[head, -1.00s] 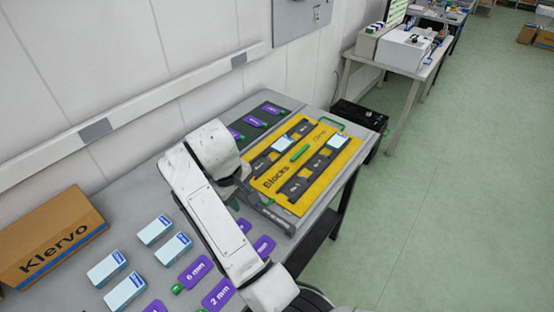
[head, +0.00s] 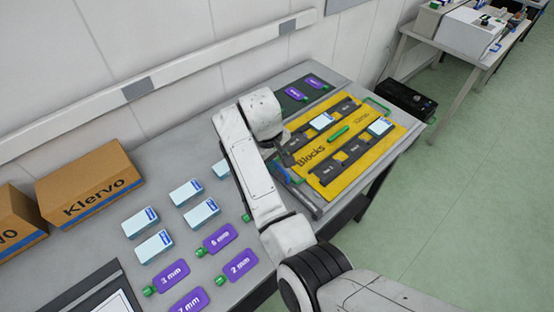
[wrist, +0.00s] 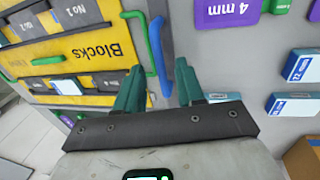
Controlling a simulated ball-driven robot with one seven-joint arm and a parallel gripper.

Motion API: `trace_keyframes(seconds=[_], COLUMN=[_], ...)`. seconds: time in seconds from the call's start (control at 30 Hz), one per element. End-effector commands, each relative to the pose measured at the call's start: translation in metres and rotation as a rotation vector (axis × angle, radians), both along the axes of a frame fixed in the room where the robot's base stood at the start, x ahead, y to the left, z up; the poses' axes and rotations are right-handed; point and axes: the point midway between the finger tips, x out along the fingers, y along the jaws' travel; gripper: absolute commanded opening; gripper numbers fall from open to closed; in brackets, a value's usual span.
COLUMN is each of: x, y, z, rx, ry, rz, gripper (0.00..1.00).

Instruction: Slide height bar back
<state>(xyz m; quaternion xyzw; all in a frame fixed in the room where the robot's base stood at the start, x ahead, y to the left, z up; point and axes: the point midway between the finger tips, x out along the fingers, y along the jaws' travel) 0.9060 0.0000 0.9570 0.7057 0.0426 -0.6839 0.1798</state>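I cannot tell for sure which part is the height bar. A blue handle (wrist: 161,52) stands at the edge of the yellow Blocks board (wrist: 95,45) in the wrist view, beside a green handle (wrist: 131,38). The blue handle also shows in the head view (head: 282,173), partly behind my arm. My gripper (wrist: 160,68) is open, its teal fingers apart on either side of the blue handle's line. I cannot tell whether either finger touches it. In the head view my gripper (head: 285,157) is at the near left edge of the yellow board (head: 330,180).
Pale blue boxes (head: 202,213) and purple tags (head: 220,239) lie on the grey table to the left. Klervo cartons (head: 90,185) stand against the wall. Dark blocks (head: 328,172) and a green bar (head: 339,132) are on the board. A black device (head: 404,100) sits beyond the table.

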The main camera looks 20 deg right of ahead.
Motion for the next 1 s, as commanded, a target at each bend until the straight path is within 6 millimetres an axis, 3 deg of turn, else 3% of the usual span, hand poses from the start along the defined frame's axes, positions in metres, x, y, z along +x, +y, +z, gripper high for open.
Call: trace_keyframes(seconds=[0.2, 0.47, 0.83, 1.0], x=[0.0002, 0.0003, 0.0003, 0.0003], y=[-0.0025, -0.0025, -0.0024, -0.0023], z=[-0.0125, -0.0131, -0.0128, -0.0127], rx=[0.001, 0.001, 0.001, 0.001], ry=[0.001, 0.000, 0.000, 0.000], rz=[-0.001, -0.001, 0.000, 0.000], gripper=[0.38, 0.37, 0.02, 0.00])
